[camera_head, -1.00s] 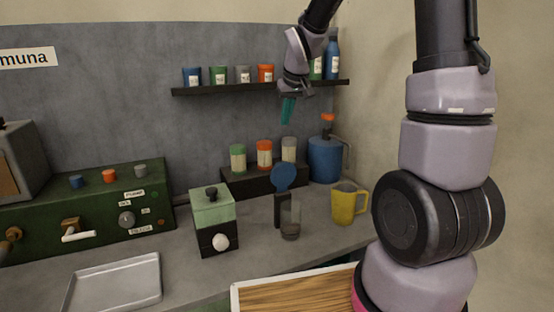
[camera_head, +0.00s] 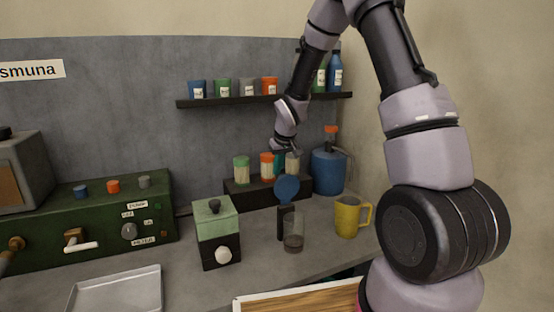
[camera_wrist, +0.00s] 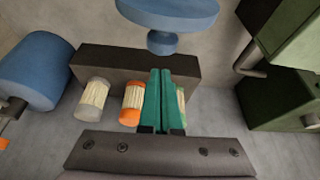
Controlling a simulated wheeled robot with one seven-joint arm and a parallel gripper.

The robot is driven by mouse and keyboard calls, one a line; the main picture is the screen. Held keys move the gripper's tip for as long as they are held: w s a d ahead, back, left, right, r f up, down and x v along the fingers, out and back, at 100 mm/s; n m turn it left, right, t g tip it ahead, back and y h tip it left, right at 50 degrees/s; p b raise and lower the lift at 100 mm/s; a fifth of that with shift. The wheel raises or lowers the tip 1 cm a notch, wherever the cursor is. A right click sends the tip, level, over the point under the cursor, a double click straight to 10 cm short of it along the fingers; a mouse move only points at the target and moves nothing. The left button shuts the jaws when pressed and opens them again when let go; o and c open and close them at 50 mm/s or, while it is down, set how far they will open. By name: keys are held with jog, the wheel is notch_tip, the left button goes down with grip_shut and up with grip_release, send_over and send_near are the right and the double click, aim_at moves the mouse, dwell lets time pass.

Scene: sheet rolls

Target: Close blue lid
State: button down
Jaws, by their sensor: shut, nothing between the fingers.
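The blue lid (camera_head: 287,188) stands tilted up, open, above a small glass container (camera_head: 293,237) with a black upright part (camera_head: 282,222) beside it on the counter. In the wrist view the lid (camera_wrist: 170,12) is a blue disc at the top, with a round knob (camera_wrist: 162,43) on it. My gripper (camera_head: 279,168) is shut and empty, its teal fingers pointing down just behind and above the lid, in front of the jars. In the wrist view the shut fingers (camera_wrist: 163,95) are apart from the lid. The glass container is not clear there.
Three capped jars (camera_head: 267,168) stand on a dark block (camera_head: 240,188) close behind my gripper. A blue jug (camera_head: 327,172) and a yellow mug (camera_head: 350,216) stand to the right. A green-and-black box (camera_head: 217,235) is on the left. A shelf (camera_head: 250,101) with several cups hangs above.

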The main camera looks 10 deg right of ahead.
jog(key=shift+s+d, duration=0.15)
jog(key=shift+s, duration=0.45)
jog(key=shift+s+d, duration=0.15)
jog(key=shift+s, duration=0.4)
